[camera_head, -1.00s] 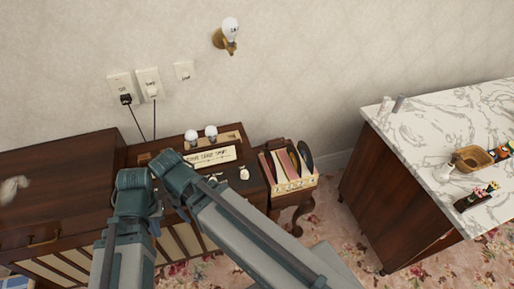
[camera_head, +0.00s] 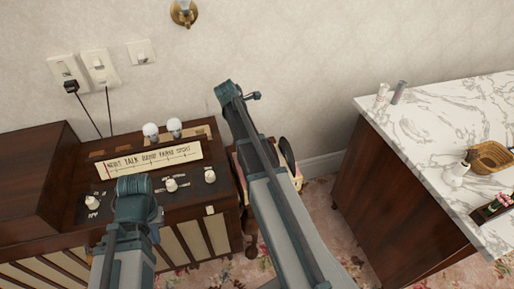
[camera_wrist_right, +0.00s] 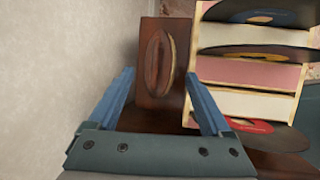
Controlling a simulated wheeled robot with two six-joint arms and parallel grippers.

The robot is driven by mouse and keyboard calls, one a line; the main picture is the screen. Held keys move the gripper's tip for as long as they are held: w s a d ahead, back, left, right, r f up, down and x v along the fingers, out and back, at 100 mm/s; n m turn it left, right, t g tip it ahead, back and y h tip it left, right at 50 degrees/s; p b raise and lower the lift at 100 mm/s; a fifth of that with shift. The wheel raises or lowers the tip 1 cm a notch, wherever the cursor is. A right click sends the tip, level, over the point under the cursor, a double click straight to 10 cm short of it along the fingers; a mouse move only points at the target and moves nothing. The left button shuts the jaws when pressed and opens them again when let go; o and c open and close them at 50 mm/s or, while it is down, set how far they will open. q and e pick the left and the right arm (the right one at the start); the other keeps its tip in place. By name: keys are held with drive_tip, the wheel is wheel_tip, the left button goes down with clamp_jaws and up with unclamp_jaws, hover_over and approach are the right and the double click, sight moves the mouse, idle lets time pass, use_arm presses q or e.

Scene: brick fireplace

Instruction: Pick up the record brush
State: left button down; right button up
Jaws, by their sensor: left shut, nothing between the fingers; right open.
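The likely record brush (camera_wrist_right: 163,95) is a reddish-brown wooden block with an oval loop-like part on its face. In the right wrist view it stands on a dark wooden top, ahead of and between my right gripper's fingers. My right gripper (camera_wrist_right: 160,80) is open, with blue fingers on either side and apart from the brush as far as I can tell. In the head view my right arm hides the brush. My left gripper (camera_head: 155,235) is shut and empty, mostly hidden by its own arm, low in front of the radio cabinet.
A record rack (camera_wrist_right: 225,104) with several records stands right beside the brush; a record (camera_head: 288,153) shows in the head view. The wall (camera_wrist_right: 50,80) is close on the left. A radio cabinet (camera_head: 100,205) stands left, a marble-topped counter (camera_head: 440,125) right.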

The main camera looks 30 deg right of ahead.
drive_tip(key=b+x, duration=0.7)
drive_tip(key=shift+f, duration=0.35)
drive_tip(key=shift+d+f+b, duration=0.3)
drive_tip(key=shift+f+b, duration=0.05)
drive_tip(key=shift+b, duration=0.05)
drive_tip(key=b+x, duration=0.4)
drive_tip(key=x, duration=0.1)
drive_tip(key=shift+d+f+b, duration=0.1)
drive_tip(key=shift+d+b, duration=0.05)
drive_tip(key=shift+b, duration=0.25)
drive_tip(key=c, duration=1.1)
